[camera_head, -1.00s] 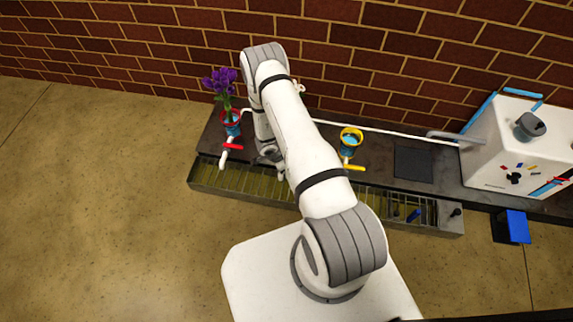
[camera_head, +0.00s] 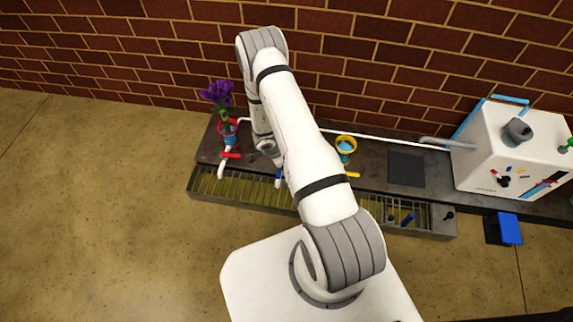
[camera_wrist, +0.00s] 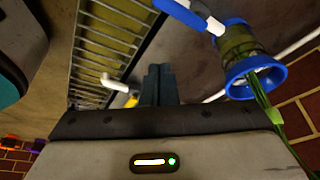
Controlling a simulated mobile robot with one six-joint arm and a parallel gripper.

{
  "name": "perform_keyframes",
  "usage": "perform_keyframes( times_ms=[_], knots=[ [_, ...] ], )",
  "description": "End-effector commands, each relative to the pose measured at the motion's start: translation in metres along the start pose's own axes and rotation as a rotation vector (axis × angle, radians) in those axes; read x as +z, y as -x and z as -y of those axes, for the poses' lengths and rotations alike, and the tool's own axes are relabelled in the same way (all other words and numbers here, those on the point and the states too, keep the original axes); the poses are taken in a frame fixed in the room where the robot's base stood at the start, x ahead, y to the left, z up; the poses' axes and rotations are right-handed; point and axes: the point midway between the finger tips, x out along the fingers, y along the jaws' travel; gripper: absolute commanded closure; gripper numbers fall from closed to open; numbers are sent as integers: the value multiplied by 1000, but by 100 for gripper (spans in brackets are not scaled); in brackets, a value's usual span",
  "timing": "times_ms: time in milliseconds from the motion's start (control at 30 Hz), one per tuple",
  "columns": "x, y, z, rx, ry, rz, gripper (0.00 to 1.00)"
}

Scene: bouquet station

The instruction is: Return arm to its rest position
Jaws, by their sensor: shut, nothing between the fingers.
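My arm reaches over the counter in the head view, and my gripper hangs near the red tap, largely hidden by my own links. In the wrist view my gripper (camera_wrist: 158,85) has its dark fingers together with nothing between them. A blue-rimmed vase (camera_wrist: 254,76) with a green stem stands to the right of the fingers, apart from them. In the head view this vase is hidden behind my arm.
Purple flowers (camera_head: 217,97) stand in a red-rimmed vase (camera_head: 228,133) on the dark counter (camera_head: 376,182). A yellow-rimmed vase (camera_head: 346,149) is right of my arm. A white machine (camera_head: 512,155) stands at the right. A metal grate (camera_head: 240,190) runs along the front. The left floor is clear.

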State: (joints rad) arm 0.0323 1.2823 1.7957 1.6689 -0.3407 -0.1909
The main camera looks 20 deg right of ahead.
Motion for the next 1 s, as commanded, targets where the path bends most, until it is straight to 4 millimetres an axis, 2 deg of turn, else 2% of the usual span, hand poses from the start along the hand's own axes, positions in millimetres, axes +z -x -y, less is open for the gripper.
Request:
perform_keyframes(
  times_ms=[667,767,833,967,1000],
  knots=[
    [-1,8,4,-8,4,3,100],
    [-5,32,17,-46,25,23,100],
    [-10,63,33,-98,56,50,100],
    [-19,142,66,-221,148,118,100],
    [-22,168,74,-259,182,139,100]
  ],
)
